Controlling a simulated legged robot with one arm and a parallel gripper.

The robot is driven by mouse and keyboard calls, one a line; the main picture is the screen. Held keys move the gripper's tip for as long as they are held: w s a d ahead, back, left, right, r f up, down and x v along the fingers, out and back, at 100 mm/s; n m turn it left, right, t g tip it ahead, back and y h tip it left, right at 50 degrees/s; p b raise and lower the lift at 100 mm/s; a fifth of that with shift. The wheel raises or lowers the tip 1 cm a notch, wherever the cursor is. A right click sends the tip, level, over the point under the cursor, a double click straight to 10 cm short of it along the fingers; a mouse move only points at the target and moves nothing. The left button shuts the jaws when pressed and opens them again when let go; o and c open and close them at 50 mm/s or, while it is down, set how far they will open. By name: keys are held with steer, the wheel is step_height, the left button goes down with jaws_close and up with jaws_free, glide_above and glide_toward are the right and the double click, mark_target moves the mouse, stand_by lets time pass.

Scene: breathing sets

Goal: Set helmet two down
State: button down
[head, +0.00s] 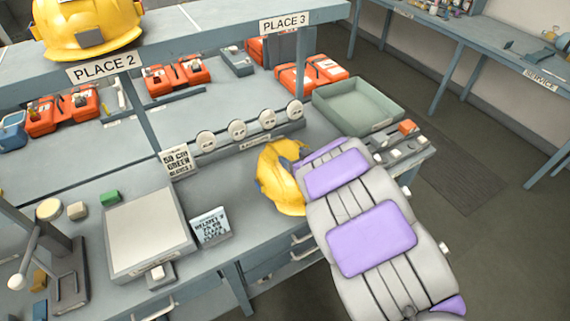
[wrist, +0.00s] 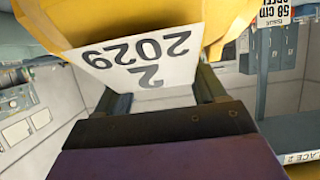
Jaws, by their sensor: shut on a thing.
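Helmet two is a yellow helmet (head: 282,178) held at the end of my arm, above the front of the bench in the head view. In the wrist view the yellow shell (wrist: 140,22) fills the top, with a white label (wrist: 140,58) reading 2 and 2029, upside down. My gripper (wrist: 165,95) is shut on the helmet, its fingers on both sides of the label. My arm hides part of the helmet in the head view. Another yellow helmet (head: 88,28) sits on the shelf above the PLACE 2 sign (head: 104,66).
A grey-green tray (head: 356,106) stands right of the helmet. A row of round white discs (head: 237,130) stands behind it. A pale square plate (head: 148,232) and a small printed card (head: 211,227) are at left. The shelf above PLACE 3 (head: 285,22) looks bare.

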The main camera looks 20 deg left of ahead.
steer(key=shift+w+a+f, duration=0.15)
steer(key=shift+a+f, duration=0.05)
steer(key=shift+a, duration=0.85)
steer(key=shift+w+a+r, duration=0.1)
steer(key=shift+a, duration=0.2)
steer(key=shift+d, duration=0.2)
steer(key=shift+d+f+b, duration=0.2)
steer(key=shift+f+b, duration=0.1)
steer(key=shift+b, duration=0.1)
step_height(320, 180, down, 2)
steer(key=shift+a+f+b, duration=0.1)
steer(key=shift+f+b, duration=0.1)
steer(key=shift+b, duration=0.25)
steer(key=shift+a+f, duration=0.2)
steer(key=shift+f, duration=0.05)
steer(key=shift+a, duration=0.4)
steer(key=shift+c, duration=2.1)
jaws_free()
steer(key=o, duration=0.3)
steer(key=shift+d, duration=0.35)
steer(key=shift+d+r, duration=0.1)
steer(key=shift+d, duration=0.1)
